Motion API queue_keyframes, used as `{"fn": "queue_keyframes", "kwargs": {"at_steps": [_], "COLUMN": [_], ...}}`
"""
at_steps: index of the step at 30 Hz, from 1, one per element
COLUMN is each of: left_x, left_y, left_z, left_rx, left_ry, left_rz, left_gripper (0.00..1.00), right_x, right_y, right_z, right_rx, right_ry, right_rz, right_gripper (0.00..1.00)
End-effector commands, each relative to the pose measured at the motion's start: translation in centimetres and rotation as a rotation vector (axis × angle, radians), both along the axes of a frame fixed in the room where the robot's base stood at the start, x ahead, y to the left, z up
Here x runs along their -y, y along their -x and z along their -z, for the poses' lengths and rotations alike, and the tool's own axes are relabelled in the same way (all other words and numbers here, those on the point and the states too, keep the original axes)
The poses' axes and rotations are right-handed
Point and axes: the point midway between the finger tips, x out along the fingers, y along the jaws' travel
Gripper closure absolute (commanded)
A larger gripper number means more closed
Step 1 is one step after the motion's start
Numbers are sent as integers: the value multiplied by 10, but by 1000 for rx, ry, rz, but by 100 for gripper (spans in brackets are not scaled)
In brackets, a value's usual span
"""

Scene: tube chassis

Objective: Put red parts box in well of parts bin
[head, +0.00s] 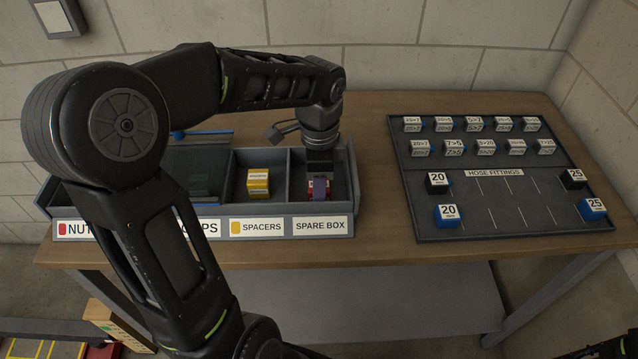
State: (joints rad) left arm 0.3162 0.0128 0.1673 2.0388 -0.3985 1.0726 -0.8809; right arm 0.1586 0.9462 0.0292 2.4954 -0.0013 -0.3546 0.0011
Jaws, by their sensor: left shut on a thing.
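The grey parts bin (347,190) stands on the left part of the bench, with labelled wells along its front. My left gripper (320,184) points down into the far-right well, above the "SPARE BOX" label. It is shut on the red parts box (311,194), which shows only in part between and below the fingers. The box is inside that well's outline; I cannot tell whether it touches the floor. A yellow box (258,183) sits in the "SPACERS" well. My left arm hides much of the bin's left wells and the "NUT" label's end.
A dark hose fittings board (460,222) with several labelled blocks lies on the bench at the right. Bare wooden bench (375,210) separates it from the bin. A block wall stands behind. Coloured bins (100,350) show low at the left.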

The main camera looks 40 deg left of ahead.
Motion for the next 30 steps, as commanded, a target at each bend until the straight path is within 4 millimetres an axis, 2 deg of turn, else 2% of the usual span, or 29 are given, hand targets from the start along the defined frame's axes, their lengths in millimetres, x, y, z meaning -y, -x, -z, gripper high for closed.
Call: {"fn": "queue_keyframes", "kwargs": {"at_steps": [12, 13, 16, 24, 30], "left_x": [0, 0, 0, 0, 0], "left_y": [0, 0, 0, 0, -1], "left_z": [7, 6, 6, 4, -10], "left_rx": [2, 2, 2, 2, 4], "left_ry": [0, 0, 0, 0, -1], "left_rz": [0, 0, 0, -1, 0], "left_gripper": [100, 57, 49, 49, 49], "right_x": [0, 0, 0, 0, 0], "right_y": [0, 0, 0, 0, 0], "right_z": [3, 2, 2, 1, 0], "right_rx": [0, 0, 0, 0, 0], "right_ry": [0, 0, 0, 0, 0], "right_rz": [0, 0, 0, 0, 0], "right_gripper": [64, 64, 64, 64, 64]}}
